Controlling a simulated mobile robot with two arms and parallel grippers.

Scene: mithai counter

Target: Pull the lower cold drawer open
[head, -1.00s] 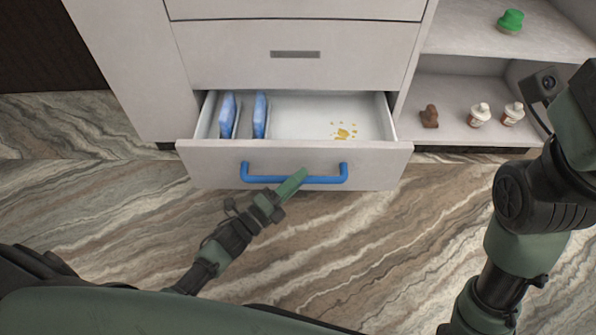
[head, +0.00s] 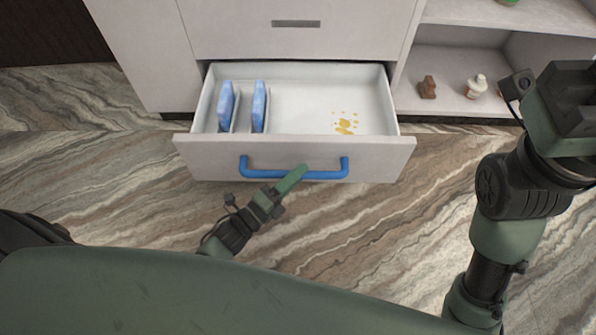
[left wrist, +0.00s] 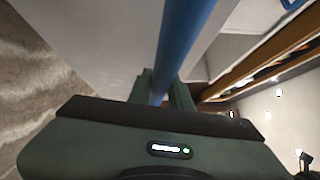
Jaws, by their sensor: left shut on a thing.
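The lower cold drawer (head: 385,160) stands well out from the cabinet, and its white inside shows from above. Its blue bar handle (head: 328,175) runs across the front panel. My left gripper (head: 297,175) is shut on the handle, near the middle of the bar. In the left wrist view the blue bar (left wrist: 185,40) runs down between the green fingers of the left gripper (left wrist: 160,88). My right arm is raised at the right edge; its gripper body (head: 572,100) shows partly, but its fingers cannot be made out.
Two blue packs (head: 225,105) (head: 259,105) stand at the drawer's left. Yellow spots (head: 345,124) lie on its floor at the right. A closed drawer (head: 345,38) is above. Open shelves (head: 440,65) at the right hold a brown figure (head: 427,88) and a white-topped jar (head: 475,88).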

